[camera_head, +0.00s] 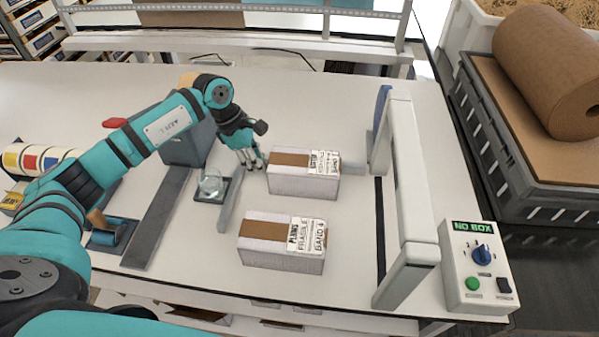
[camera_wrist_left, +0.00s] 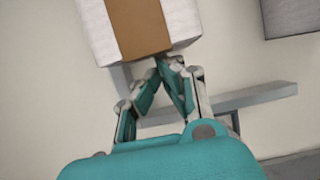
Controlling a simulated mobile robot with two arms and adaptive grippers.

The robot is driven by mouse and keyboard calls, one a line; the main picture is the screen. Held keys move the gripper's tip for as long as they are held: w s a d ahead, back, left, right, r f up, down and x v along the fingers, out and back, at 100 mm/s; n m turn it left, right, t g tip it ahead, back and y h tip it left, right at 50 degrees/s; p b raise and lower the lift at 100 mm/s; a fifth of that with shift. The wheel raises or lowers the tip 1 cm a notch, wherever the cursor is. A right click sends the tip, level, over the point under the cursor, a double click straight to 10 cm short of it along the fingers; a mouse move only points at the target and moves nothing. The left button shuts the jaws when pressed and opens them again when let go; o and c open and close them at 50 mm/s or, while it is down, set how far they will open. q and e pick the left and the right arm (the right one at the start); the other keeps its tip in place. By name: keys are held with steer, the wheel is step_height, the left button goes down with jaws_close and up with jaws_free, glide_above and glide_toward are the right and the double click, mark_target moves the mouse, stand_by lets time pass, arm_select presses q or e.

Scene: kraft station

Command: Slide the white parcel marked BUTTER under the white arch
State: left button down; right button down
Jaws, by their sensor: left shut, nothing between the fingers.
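Two white parcels with brown tape lie on the white table. The far parcel (camera_head: 290,184) has a label on its right end that I cannot read clearly. The near parcel (camera_head: 275,261) has labels that include FRAGILE; I cannot make out BUTTER on either. The white arch (camera_head: 412,165) stands to the right of both. My left gripper (camera_head: 255,165) is shut and empty, low beside the far parcel's left end. In the left wrist view its fingertips (camera_wrist_left: 168,62) are at the edge of a taped white parcel (camera_wrist_left: 105,35); I cannot tell whether they touch. My right gripper is not in view.
A grey bar (camera_head: 230,205) lies left of the parcels. A control box (camera_head: 474,290) reading NO BOX stands right of the arch. A clear glass item (camera_head: 210,184) and a tape dispenser (camera_head: 110,232) are at left.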

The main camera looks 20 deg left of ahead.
mark_target(293, 158)
arm_select(q)
steer(key=shift+d, duration=0.1)
steer(key=shift+w+d+b, duration=0.25)
steer(key=shift+d, duration=0.45)
steer(key=shift+w+d+b, duration=0.2)
steer(key=shift+d, duration=0.5)
steer(key=shift+w+d+b, duration=0.25)
steer(key=shift+d+b, duration=0.05)
steer(key=shift+d, duration=0.4)
steer(key=shift+w+d+b, duration=0.25)
steer(key=shift+d, duration=0.55)
steer(key=shift+w+d+b, duration=0.2)
steer(key=shift+d+b, duration=0.05)
steer(key=shift+d, duration=0.45)
steer(key=shift+w+d+b, duration=0.2)
steer(key=shift+d+b, duration=0.05)
steer(key=shift+d, duration=0.5)
